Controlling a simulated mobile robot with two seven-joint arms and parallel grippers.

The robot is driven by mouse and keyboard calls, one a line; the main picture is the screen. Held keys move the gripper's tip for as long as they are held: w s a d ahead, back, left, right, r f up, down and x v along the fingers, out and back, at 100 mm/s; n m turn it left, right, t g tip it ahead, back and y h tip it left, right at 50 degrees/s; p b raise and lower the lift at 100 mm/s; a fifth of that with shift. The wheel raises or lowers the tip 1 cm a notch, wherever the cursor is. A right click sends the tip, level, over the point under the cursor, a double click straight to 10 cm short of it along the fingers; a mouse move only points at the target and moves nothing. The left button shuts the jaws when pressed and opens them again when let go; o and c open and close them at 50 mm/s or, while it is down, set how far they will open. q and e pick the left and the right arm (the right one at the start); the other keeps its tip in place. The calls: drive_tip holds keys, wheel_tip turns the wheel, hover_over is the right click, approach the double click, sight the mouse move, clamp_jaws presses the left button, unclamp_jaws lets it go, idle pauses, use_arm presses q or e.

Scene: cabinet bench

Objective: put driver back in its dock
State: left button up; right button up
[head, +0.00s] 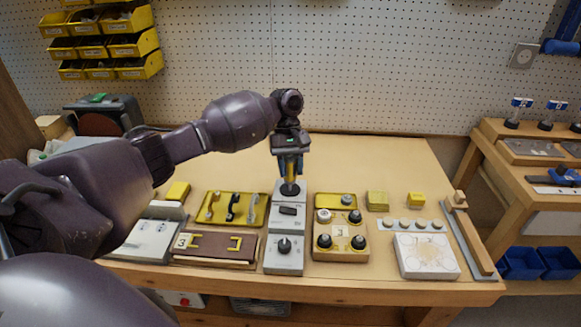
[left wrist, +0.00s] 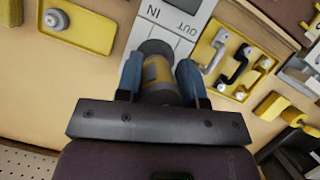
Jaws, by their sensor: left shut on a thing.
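The driver has a yellow and grey body with a dark round end. It is upright in my left gripper (head: 290,165), whose blue fingers are shut on its sides. In the left wrist view the driver (left wrist: 160,78) sits between the fingers (left wrist: 160,85). Its dark lower end is over the far end of a light grey panel (head: 287,218) with a switch and a black knob. My right gripper is not in view.
A yellow tray with handles (head: 232,208) stands close left of the panel. A wooden block with black knobs (head: 341,242) stands close right. A white board (head: 426,255) lies farther right. The bench behind the panel is clear up to the pegboard (head: 350,70).

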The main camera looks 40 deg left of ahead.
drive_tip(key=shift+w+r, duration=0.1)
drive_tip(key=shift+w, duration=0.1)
use_arm(q)
drive_tip(key=shift+f, duration=0.25)
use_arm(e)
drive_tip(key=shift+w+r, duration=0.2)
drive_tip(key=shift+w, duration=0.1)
use_arm(q)
drive_tip(key=shift+f, duration=0.3)
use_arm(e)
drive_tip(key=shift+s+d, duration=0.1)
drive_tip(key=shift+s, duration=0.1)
use_arm(q)
drive_tip(key=shift+f, duration=0.15)
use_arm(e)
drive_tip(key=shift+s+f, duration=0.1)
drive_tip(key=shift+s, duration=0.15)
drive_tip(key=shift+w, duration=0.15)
use_arm(q)
drive_tip(key=shift+f, duration=0.2)
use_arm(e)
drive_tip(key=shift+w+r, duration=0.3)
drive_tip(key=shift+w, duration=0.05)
use_arm(q)
drive_tip(key=shift+f, duration=0.5)
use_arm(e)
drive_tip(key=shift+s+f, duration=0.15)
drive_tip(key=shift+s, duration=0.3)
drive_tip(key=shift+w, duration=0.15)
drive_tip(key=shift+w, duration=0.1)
